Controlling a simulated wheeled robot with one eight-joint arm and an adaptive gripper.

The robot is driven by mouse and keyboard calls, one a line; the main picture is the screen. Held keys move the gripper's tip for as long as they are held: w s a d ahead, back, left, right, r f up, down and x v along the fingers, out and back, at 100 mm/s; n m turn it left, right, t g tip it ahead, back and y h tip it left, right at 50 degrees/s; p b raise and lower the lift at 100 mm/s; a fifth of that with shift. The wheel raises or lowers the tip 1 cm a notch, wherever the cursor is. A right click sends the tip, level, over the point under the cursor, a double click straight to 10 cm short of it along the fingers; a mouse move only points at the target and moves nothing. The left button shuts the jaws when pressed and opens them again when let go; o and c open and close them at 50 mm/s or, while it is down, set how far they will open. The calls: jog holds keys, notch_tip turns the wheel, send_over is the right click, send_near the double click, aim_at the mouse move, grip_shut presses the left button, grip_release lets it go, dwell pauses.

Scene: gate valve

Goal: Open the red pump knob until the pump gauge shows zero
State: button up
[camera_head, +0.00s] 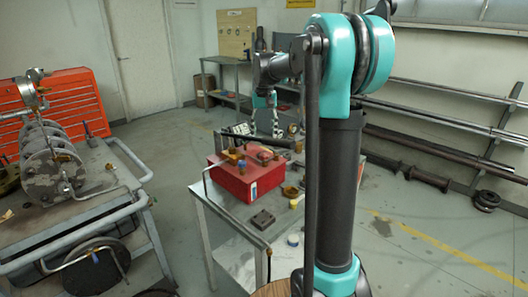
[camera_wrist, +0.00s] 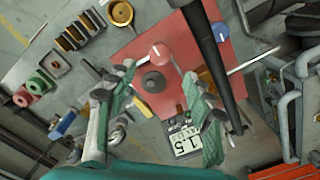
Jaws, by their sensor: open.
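The red knob (camera_wrist: 160,54), with a white line on its top, stands on a red pump box (camera_wrist: 128,62). The box also shows in the head view (camera_head: 236,184) on a metal table. A small display gauge (camera_wrist: 186,141) beside the box reads what looks like 1.5; its smaller print is unclear. My gripper (camera_wrist: 158,74) is open, with its green fingers apart. In the wrist view its fingertips lie on either side of the area below the red knob; I cannot tell whether they touch anything. In the head view my gripper (camera_head: 275,112) is above the box, partly hidden by my arm.
A dark round knob (camera_wrist: 153,82) lies close to the red knob. A blue knob (camera_wrist: 221,33) and a thick black bar (camera_wrist: 218,55) are on the right. A brass cup (camera_wrist: 121,13) lies beyond the box. A cart with pipework (camera_head: 60,165) stands left; floor lies between.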

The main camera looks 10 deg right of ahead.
aim_at(264, 154)
notch_tip(264, 154, down, 8)
jog(key=shift+f, duration=0.1)
dwell(0.4)
jog(key=c, duration=1.2)
